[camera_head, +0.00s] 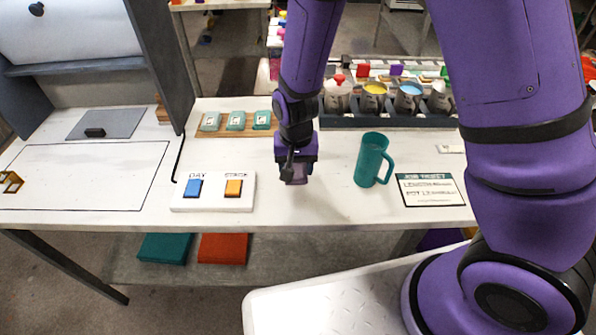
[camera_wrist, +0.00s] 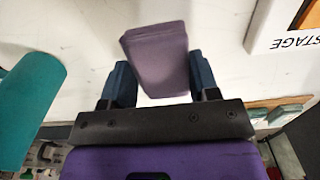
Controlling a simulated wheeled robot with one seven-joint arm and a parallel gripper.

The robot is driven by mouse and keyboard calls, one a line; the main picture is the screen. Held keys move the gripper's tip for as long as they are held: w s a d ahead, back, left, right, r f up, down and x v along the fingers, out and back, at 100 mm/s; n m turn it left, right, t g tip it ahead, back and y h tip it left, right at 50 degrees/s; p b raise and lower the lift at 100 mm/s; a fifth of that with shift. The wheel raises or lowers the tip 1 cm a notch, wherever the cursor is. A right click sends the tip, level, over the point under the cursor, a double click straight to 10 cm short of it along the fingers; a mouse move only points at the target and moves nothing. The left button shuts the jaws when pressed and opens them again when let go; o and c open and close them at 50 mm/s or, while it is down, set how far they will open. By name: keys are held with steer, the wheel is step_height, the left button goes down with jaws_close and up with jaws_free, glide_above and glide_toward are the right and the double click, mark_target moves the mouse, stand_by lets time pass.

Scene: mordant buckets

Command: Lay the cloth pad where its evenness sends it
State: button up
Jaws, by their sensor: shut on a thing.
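The cloth pad (camera_wrist: 157,62) is a small dull mauve block. Its larger visible face looks fairly uniform in the wrist view, with a lighter end; its other faces are hidden. My gripper (camera_wrist: 161,82) is shut on it, with blue-grey fingers on both sides. In the head view my gripper (camera_head: 295,168) hangs over the white table's middle, and the pad (camera_head: 297,175) shows small and partly covered below it. To its left is a white panel (camera_head: 213,205) with a blue button (camera_head: 194,188) and an orange button (camera_head: 233,188), labelled "BAY" and "STAGE".
A teal mug (camera_head: 371,160) stands right of my gripper, beside a job ticket (camera_head: 431,190). A rack (camera_head: 345,121) of metal pots stands behind. A wooden tray (camera_head: 236,131) holds several teal pads. An outlined area (camera_head: 85,177) lies left. Teal (camera_head: 165,248) and orange-red (camera_head: 222,248) flat things lie below.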

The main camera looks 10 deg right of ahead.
mark_target(298, 173)
steer(key=shift+w+d, duration=0.25)
steer(key=shift+w, duration=0.1)
steer(key=shift+w+d+f, duration=0.15)
steer(key=shift+w+f, duration=0.05)
steer(key=shift+f, duration=1.6)
steer(key=o, duration=0.9)
steer(key=shift+f, duration=0.1)
step_height(298, 173, up, 12)
steer(key=shift+f, duration=0.25)
steer(key=shift+r, duration=0.4)
